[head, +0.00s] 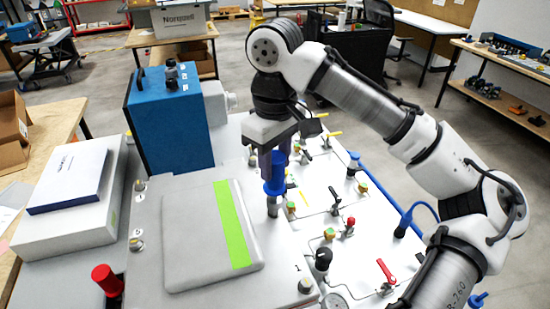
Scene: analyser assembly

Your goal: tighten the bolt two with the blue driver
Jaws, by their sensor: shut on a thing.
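My gripper (273,168) is shut on the blue driver (275,186), which it holds upright, pointing down, at the right edge of the grey cover panel (192,240). The driver's grey lower end (273,208) is at the panel's upper right side; whether it sits on a bolt is hidden. Other bolts show around the panel: one at the upper left (139,186), one at the left (136,241), and one at the lower right (305,286). I cannot read which of them is bolt two.
A red-handled tool (106,280) stands at the lower left. A tall blue box (170,125) stands behind the panel. Valves and knobs, such as a red lever (386,270) and a black knob (323,259), crowd the white board at right. White boxes (70,220) lie at left.

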